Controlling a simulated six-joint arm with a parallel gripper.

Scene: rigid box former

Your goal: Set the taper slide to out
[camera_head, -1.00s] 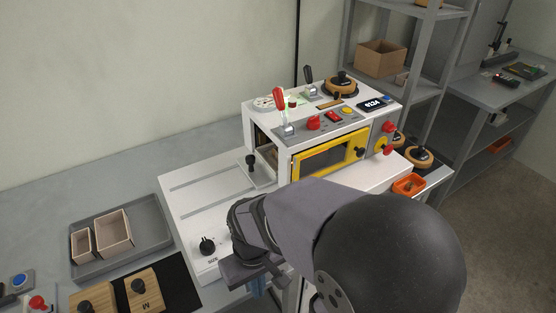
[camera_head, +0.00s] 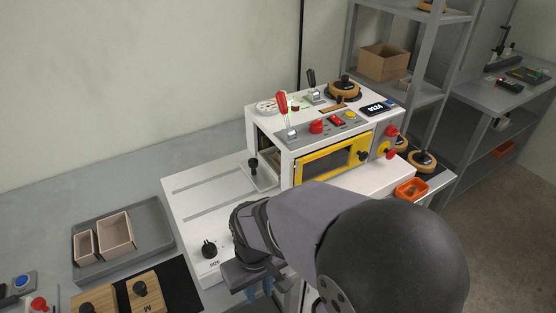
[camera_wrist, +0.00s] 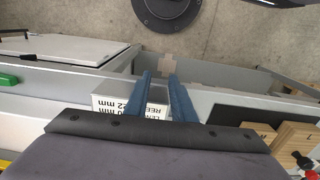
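My gripper (camera_head: 260,291) hangs low in front of the white machine's near edge, below the SIZE knob (camera_head: 209,249). In the wrist view its two blue fingers (camera_wrist: 160,75) stand apart with nothing between them. The white box former (camera_head: 275,149) stands behind my arm. I cannot tell which part is the taper slide. One candidate is a black-knobbed sliding plate (camera_head: 258,172) at the machine's left mouth, well away from my gripper. My arm hides part of the machine's front.
A red-handled lever (camera_head: 283,108), a display (camera_head: 378,108) and a yellow-framed window (camera_head: 334,160) are on the machine. An orange bin (camera_head: 410,188) is at its right. A grey tray (camera_head: 153,212) with two boxes lies left. The wrist view shows a printed label (camera_wrist: 112,108) beside the fingers.

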